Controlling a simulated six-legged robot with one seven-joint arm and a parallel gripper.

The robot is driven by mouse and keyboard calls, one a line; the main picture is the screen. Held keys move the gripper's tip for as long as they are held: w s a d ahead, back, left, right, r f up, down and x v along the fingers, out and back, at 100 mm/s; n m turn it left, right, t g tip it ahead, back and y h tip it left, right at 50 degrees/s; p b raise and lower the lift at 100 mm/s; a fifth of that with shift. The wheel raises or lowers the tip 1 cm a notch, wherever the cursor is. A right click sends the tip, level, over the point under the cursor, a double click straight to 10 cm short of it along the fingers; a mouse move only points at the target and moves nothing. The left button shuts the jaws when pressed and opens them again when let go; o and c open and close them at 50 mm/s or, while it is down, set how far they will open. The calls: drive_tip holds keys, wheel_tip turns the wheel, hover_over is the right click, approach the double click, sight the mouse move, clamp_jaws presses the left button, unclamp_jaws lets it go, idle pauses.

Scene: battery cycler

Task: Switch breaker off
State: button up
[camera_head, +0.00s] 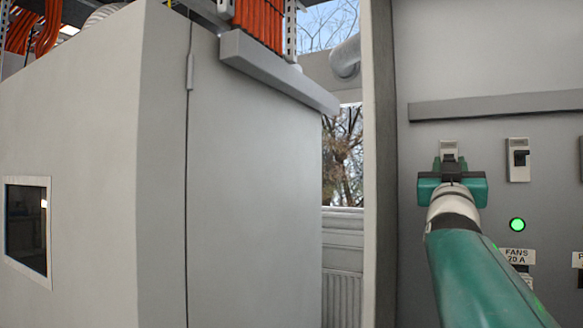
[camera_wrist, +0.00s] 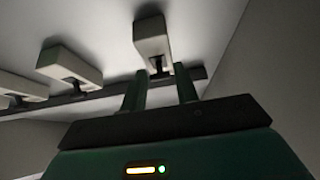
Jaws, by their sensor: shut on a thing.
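The breaker (camera_head: 448,147) in front of my gripper is a small light-grey block on the grey panel. Only its upper part shows in the head view. In the wrist view it is the block (camera_wrist: 152,35) at top middle, with a dark lever (camera_wrist: 158,66) at its near end. My gripper (camera_head: 449,166) is at this breaker. In the wrist view its two green fingers (camera_wrist: 160,82) stand on either side of the lever and are shut on it. The fingertips' contact is small and dark. The lever's position is hidden in the head view.
Another breaker (camera_head: 518,160) with a dark lever is to the right; several stand in a row in the wrist view (camera_wrist: 69,64). A green lamp (camera_head: 517,225) glows above a "FANS 20 A" label (camera_head: 516,256). A grey ledge (camera_head: 495,106) runs above the breakers. A grey cabinet (camera_head: 250,190) stands left.

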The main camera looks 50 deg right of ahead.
drive_tip(key=shift+d+f+t+h, duration=0.1)
drive_tip(key=shift+f+t+h, duration=0.15)
drive_tip(key=shift+t+h, duration=0.05)
idle(0.5)
drive_tip(key=o, duration=0.9)
